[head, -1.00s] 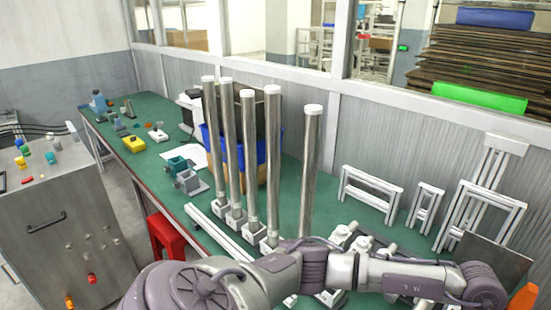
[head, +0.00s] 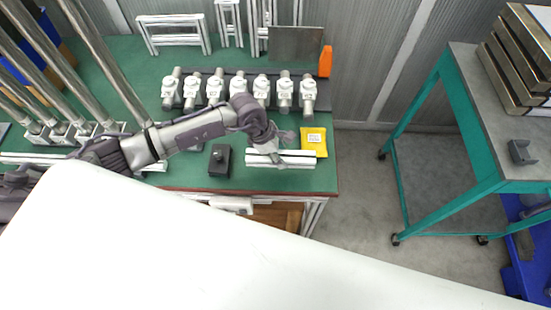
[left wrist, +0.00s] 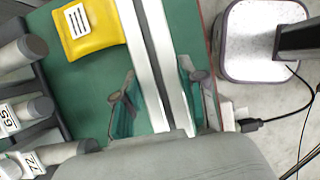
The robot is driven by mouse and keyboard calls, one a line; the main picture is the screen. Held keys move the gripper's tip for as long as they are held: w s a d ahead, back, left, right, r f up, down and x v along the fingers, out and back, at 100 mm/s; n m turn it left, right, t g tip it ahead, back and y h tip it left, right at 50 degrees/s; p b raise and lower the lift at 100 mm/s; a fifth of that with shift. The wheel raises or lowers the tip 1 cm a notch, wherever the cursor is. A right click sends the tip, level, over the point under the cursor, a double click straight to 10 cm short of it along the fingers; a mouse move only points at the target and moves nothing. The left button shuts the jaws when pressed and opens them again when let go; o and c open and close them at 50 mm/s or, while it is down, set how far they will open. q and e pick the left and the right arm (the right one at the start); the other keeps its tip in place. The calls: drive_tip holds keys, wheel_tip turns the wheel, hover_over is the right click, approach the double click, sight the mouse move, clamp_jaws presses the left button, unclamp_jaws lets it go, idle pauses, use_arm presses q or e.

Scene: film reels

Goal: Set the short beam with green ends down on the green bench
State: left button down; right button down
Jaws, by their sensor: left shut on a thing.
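The short beam (head: 265,158) is a silver-white profile at the front right of the green bench (head: 325,180). Green ends cannot be made out on it. My left gripper (head: 270,143) is over the beam and shut on it, hiding part of it. In the left wrist view the beam (left wrist: 158,50) runs between the two fingers of my left gripper (left wrist: 160,88), with green bench top beside it. I cannot tell whether the beam touches the bench. My right gripper is not in view.
A yellow packet (head: 313,141) lies close to the beam's right end. A black block (head: 219,160) stands to its left. A row of several numbered fittings (head: 238,88) is behind. Tall metal posts (head: 105,60) stand at left. A teal-framed cart (head: 470,125) stands right, across open floor.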

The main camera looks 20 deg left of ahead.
sight(276, 171)
use_arm(q)
drive_tip(key=shift+s+a+f, duration=0.4)
drive_tip(key=shift+s, duration=0.05)
wheel_tip(276, 171, down, 4)
drive_tip(key=shift+f+p, duration=0.1)
drive_tip(key=shift+p, duration=0.45)
drive_tip(key=c, duration=1.1)
unclamp_jaws()
drive_tip(key=o, duration=0.4)
drive_tip(key=shift+o, duration=0.2)
